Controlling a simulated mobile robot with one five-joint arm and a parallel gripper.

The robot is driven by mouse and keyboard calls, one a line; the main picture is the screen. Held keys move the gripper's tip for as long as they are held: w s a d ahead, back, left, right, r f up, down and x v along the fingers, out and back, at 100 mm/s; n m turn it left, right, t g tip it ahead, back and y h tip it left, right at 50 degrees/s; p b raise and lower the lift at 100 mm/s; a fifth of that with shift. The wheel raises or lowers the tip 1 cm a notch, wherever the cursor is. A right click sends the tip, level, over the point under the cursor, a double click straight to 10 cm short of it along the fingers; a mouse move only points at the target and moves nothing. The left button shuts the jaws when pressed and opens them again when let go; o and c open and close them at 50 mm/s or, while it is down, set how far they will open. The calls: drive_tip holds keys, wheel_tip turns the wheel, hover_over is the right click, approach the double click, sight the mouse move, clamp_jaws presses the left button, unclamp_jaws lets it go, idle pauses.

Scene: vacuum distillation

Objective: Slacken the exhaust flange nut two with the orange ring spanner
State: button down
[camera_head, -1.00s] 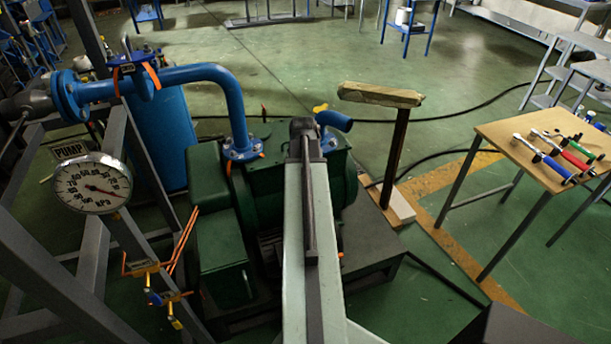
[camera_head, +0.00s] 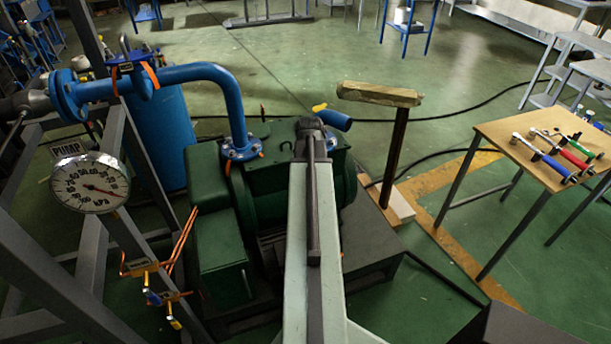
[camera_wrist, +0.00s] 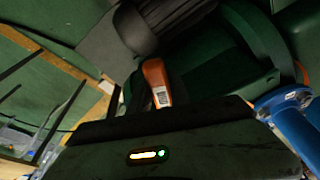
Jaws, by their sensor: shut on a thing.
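My gripper (camera_wrist: 150,152) fills the bottom of the wrist view as a dark body with a small lit bar; its fingertips are not clearly seen. It is shut on the orange ring spanner (camera_wrist: 157,82), whose orange part with a white label sticks out beyond it. The spanner's ring end is hidden or too dark to tell. In the head view my arm hides gripper and spanner. A blue elbow (camera_head: 335,120) rises from the green pump (camera_head: 270,180) beside my arm's end. Its flange is mostly hidden, and I cannot make out nut two.
A blue pipe (camera_head: 231,105) stands on a bolted flange (camera_head: 242,150) left of my arm. A pressure gauge (camera_head: 90,182) and grey frame are at left. A wooden-topped post (camera_head: 393,150) stands right of the pump. A table (camera_head: 500,135) at right holds tools with blue, red and green handles.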

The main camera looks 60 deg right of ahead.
drive_tip(key=shift+s+d+n, duration=0.3)
drive_tip(key=shift+s+n, duration=0.1)
drive_tip(key=shift+s, duration=0.15)
drive_tip(key=shift+s+d+n+t, duration=0.3)
drive_tip(key=shift+s+d+n, duration=0.55)
drive_tip(key=shift+s, duration=0.2)
drive_tip(key=shift+s+d+n+y, duration=0.3)
drive_tip(key=shift+s+d+n, duration=0.45)
drive_tip(key=shift+s+d, duration=0.25)
drive_tip(key=shift+s+d+f+n, duration=0.1)
drive_tip(key=shift+s+d+n, duration=0.3)
drive_tip(key=shift+d, duration=0.2)
drive_tip(key=shift+s+d+n, duration=0.3)
drive_tip(key=shift+d+n, duration=0.2)
drive_tip(key=shift+d, duration=0.05)
